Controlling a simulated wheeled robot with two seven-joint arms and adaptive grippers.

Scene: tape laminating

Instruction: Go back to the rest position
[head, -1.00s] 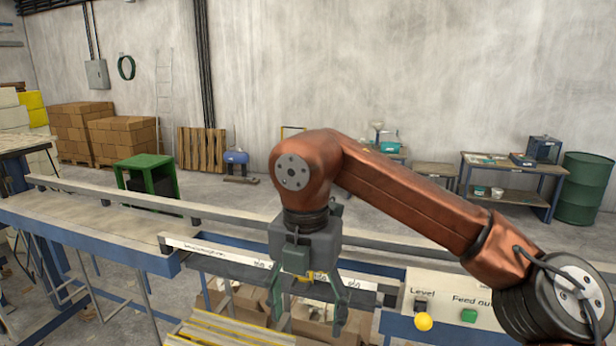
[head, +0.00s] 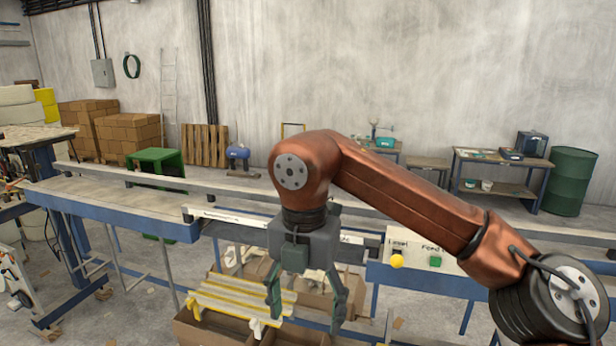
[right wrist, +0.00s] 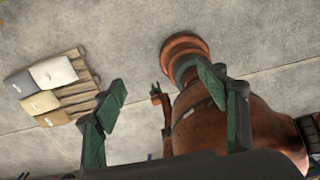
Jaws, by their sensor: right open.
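My right gripper (head: 306,300) hangs in the middle of the head view with its green fingers pointing down. Its fingers are apart with nothing between them, and it is in front of the machine and its level and feed-out panel (head: 430,262). My left gripper does not show in the head view.
A long conveyor table (head: 110,200) runs along the left. Below the gripper are a yellow-and-white slatted rack (head: 238,297) and open cardboard boxes (head: 210,334). A yellow knob (head: 397,262) and green button (head: 435,261) sit on the panel. A green drum (head: 570,180) stands far right.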

